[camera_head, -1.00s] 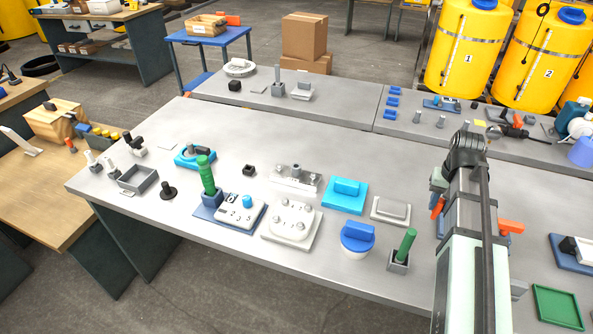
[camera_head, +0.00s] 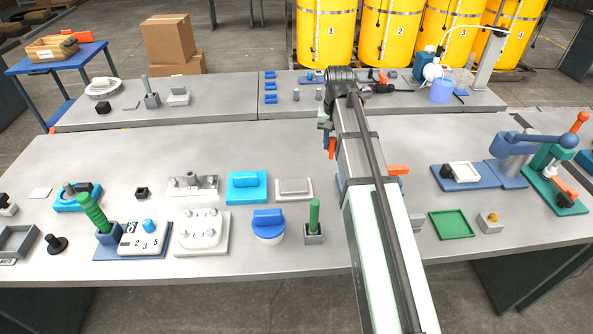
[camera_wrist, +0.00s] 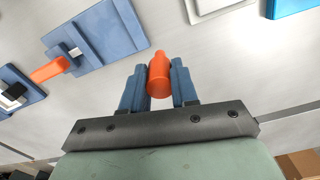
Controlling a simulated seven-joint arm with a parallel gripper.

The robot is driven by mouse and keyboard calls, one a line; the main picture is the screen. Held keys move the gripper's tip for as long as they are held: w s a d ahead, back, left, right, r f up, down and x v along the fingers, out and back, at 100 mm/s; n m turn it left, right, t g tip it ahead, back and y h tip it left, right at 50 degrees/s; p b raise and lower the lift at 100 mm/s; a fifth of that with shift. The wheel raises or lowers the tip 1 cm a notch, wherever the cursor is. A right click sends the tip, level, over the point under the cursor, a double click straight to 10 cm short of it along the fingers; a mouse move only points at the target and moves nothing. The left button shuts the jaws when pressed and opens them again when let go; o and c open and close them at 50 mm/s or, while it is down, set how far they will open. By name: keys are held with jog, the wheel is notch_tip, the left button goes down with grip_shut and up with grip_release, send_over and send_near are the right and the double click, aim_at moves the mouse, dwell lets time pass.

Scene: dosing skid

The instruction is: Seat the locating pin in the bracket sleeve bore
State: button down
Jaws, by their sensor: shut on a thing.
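My gripper (camera_wrist: 159,80) is shut on an orange stepped pin (camera_wrist: 159,72), which I take to be the locating pin. Its narrower end points away from the wrist. In the head view the orange pin (camera_head: 332,147) hangs left of my arm, above the bench. A blue bracket plate (camera_wrist: 112,40) lies left of the gripper in the wrist view, apart from the pin. It carries a blue block (camera_wrist: 72,50) with a pale face and an orange bar (camera_wrist: 47,70). The orange bar also shows right of my arm in the head view (camera_head: 398,170). I cannot make out the sleeve bore.
A grey plate (camera_head: 295,188) and a bright blue block on a plate (camera_head: 248,186) stand left of my arm. A green upright cylinder in a socket (camera_head: 314,220) stands nearer. A green tray (camera_head: 452,225) and a blue fixture plate (camera_head: 470,183) lie to the right.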

aim_at(331, 158)
jog(key=shift+f, duration=4.85)
jog(key=shift+f, duration=0.15)
jog(key=c, duration=0.9)
grip_release()
jog(key=shift+o, duration=0.2)
notch_tip(331, 158, up, 12)
jog(key=shift+f, duration=0.1)
jog(key=shift+o, duration=0.4)
jog(key=shift+r, duration=0.3)
